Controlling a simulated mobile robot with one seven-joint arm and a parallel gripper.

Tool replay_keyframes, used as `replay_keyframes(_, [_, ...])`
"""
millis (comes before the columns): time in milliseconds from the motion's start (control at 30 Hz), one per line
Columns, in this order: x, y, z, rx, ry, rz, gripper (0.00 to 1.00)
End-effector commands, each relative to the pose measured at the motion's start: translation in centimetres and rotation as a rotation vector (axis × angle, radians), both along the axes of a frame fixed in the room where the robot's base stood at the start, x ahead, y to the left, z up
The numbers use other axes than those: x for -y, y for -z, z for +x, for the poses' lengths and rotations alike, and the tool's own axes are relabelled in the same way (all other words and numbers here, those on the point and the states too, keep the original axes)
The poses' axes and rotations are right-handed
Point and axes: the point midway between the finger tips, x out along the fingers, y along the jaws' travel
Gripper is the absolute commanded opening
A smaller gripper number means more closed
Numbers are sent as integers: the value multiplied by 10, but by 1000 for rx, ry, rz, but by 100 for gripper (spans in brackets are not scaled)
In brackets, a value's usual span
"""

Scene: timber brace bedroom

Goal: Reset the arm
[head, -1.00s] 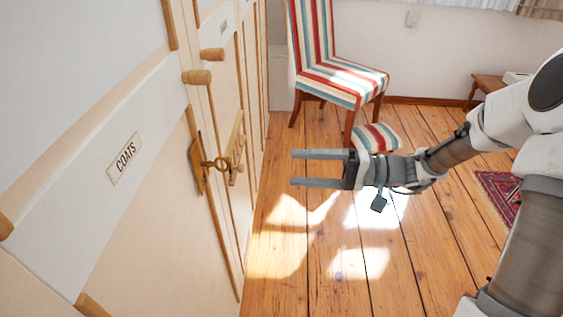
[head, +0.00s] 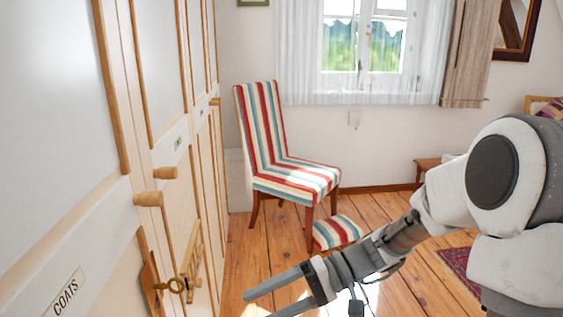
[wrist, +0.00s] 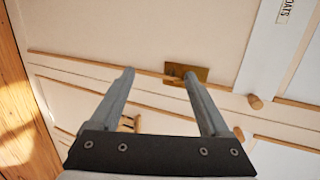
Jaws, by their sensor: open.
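My gripper (head: 258,306) is at the lower middle of the head view, with its fingers apart and nothing between them. Its fingers point left and slightly down towards the cream wardrobe (head: 95,215); the lower finger is partly cut off by the frame edge. My arm comes in from the right. In the wrist view my gripper (wrist: 158,73) faces the wardrobe front, with its right fingertip overlapping a brass lock plate (wrist: 197,74) in the picture. I cannot tell how far apart they are. In the head view a key (head: 174,285) sits in the lock.
A striped chair (head: 290,176) and a matching striped footstool (head: 336,231) stand beyond my gripper. A red rug (head: 457,268) lies at right. Wooden floor (head: 262,240) is clear beside the wardrobe.

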Motion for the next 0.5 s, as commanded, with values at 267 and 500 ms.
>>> replay_keyframes(267, [21,-1,-42,55,-36,-341,80])
replay_keyframes(500, [50,-6,-68,133,1,-607,80])
